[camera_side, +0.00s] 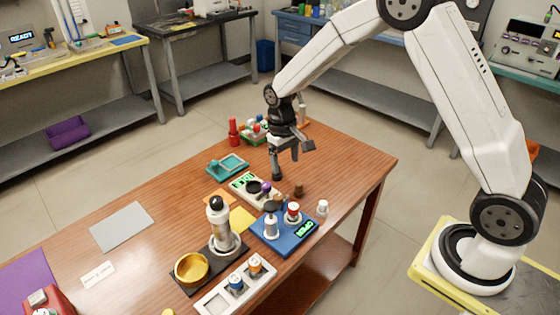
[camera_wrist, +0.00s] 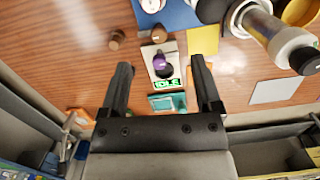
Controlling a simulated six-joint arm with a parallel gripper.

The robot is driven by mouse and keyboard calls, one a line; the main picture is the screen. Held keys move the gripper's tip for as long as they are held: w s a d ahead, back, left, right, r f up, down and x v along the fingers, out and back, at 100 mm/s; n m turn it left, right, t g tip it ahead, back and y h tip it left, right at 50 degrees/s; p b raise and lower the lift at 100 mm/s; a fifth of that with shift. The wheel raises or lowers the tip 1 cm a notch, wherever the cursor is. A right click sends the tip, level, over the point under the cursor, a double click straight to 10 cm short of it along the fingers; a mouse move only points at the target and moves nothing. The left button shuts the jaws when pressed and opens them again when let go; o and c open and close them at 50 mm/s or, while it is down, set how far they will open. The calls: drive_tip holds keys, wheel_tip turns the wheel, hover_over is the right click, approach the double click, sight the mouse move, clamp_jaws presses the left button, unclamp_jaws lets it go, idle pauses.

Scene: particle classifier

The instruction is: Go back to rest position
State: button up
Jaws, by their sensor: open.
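My gripper (camera_side: 286,160) hangs from my raised arm above the far part of the wooden table (camera_side: 170,195), clear of the tabletop. In the wrist view my gripper (camera_wrist: 160,75) shows two dark fingers spread wide apart, with nothing held between them. Below and between the fingers lies a pale device with a green display (camera_wrist: 170,84) and a purple-topped item (camera_wrist: 160,60). The same device (camera_side: 243,181) stands under and left of my gripper in the side view.
A blue device (camera_side: 285,240) with a green display holds upright containers. A tall grey-and-white instrument (camera_side: 222,232) and a gold bowl (camera_side: 191,268) stand nearer the front. A teal tray (camera_side: 228,165) and red bottle (camera_side: 234,132) are near my gripper. A grey sheet (camera_side: 122,227) lies left.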

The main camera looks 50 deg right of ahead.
drive_tip(key=s+r+t, duration=0.2)
drive_tip(key=s, duration=0.6)
drive_tip(key=s+a+r+n+t, duration=0.1)
drive_tip(key=s+r+t, duration=0.1)
drive_tip(key=s, duration=0.6)
drive_tip(key=shift+s+a+r, duration=0.25)
drive_tip(key=shift+s+r, duration=0.1)
drive_tip(key=shift+s, duration=0.05)
